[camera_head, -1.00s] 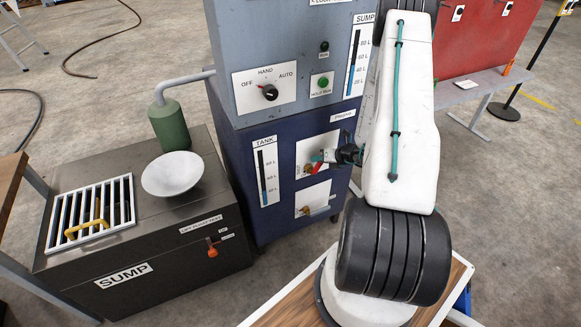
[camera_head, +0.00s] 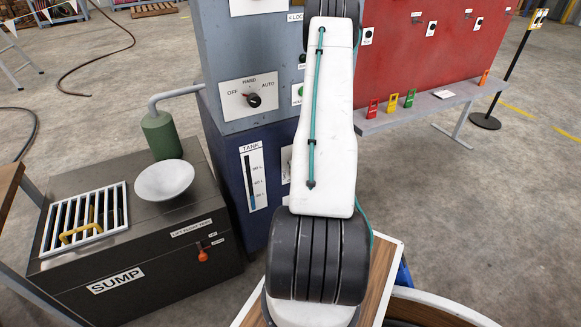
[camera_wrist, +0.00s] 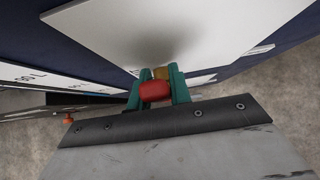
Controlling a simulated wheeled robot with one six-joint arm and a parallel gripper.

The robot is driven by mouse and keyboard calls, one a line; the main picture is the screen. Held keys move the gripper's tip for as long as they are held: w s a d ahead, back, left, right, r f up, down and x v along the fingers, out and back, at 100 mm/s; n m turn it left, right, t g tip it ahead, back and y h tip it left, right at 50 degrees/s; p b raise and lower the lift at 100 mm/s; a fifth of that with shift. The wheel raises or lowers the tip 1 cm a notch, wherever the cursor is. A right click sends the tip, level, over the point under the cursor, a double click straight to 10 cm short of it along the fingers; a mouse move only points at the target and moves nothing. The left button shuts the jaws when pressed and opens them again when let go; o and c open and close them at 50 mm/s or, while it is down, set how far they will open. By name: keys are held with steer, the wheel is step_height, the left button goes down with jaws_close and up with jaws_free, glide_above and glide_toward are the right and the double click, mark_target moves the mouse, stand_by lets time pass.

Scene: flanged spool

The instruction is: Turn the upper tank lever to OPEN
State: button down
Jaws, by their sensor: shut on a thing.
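My gripper (camera_wrist: 158,88) shows in the wrist view with its two teal fingers closed on the red lever grip (camera_wrist: 155,92). A brass-coloured part (camera_wrist: 161,73) sits just behind the grip, in front of a white plate (camera_wrist: 110,32). In the head view my arm hides the gripper, the levers and most of the valve plates. The TANK gauge (camera_head: 252,178) is visible on the dark blue cabinet (camera_head: 232,160). The OPEN and shut marks cannot be read, so the lever's exact angle cannot be told.
The black SUMP box (camera_head: 130,255) stands at the left with a white funnel (camera_head: 165,181), a grate and a green bottle (camera_head: 161,135). An orange lever (camera_head: 202,255) is on its front. A bench (camera_head: 425,106) and red board stand at the right, with open floor before them.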

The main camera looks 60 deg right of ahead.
stand_by(0.3)
steer(key=c, duration=1.3)
jaws_free()
steer(key=v, duration=0.8)
steer(key=shift+f, duration=0.1)
